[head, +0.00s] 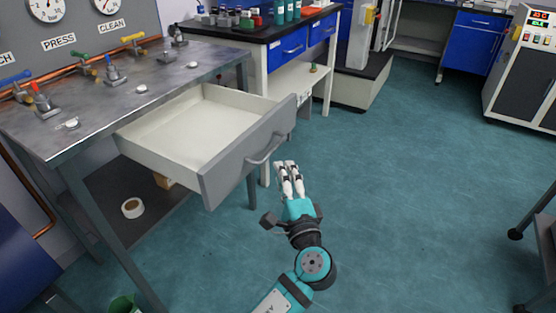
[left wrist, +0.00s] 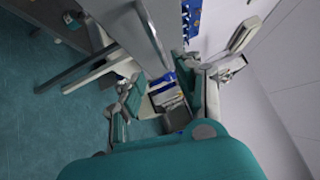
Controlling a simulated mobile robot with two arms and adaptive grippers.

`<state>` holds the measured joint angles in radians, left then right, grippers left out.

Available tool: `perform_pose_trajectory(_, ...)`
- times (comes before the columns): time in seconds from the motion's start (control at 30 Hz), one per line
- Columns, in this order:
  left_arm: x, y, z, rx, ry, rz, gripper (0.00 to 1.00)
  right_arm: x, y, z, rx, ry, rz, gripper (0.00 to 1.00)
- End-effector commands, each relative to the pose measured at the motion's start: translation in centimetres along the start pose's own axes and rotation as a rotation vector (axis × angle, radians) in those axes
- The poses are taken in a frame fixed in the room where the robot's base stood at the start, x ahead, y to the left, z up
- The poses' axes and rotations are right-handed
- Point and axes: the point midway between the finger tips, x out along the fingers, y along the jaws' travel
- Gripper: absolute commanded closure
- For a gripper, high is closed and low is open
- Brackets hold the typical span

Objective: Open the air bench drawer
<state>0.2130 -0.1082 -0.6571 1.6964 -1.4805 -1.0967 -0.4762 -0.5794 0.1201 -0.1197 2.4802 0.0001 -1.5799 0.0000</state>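The air bench drawer (head: 240,165) stands pulled well out from under the metal bench top (head: 110,98). Its inside is pale and looks empty. Its grey front carries a bar handle (head: 266,150). My left gripper (head: 287,164) is just to the right of the handle in the head view and appears apart from it, over the floor. In the left wrist view its two fingers (left wrist: 182,70) are spread, with nothing visible between them. My right gripper is in neither view.
Valves and gauges line the bench's back. A tape roll (head: 133,208) lies on the lower shelf. A bench with blue drawers (head: 291,45) stands behind the open drawer. The green floor (head: 420,190) to the right is clear up to a cart at the right edge.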

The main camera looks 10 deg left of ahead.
Motion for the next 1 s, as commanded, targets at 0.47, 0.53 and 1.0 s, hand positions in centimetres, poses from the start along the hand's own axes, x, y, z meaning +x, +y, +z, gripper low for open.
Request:
perform_pose_trajectory(0.47, -2.9, 0.1, 0.1, 0.001, -0.002, 0.001, 0.66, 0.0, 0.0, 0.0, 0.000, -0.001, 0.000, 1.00)
perform_pose_trajectory(0.53, -2.9, 0.1, 0.1, 0.001, -0.002, 0.001, 0.66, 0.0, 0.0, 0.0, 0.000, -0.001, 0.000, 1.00)
perform_pose_trajectory(1.0, -3.6, 7.3, 5.1, -0.180, -0.066, 0.273, 0.66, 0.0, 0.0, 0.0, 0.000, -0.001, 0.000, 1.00)
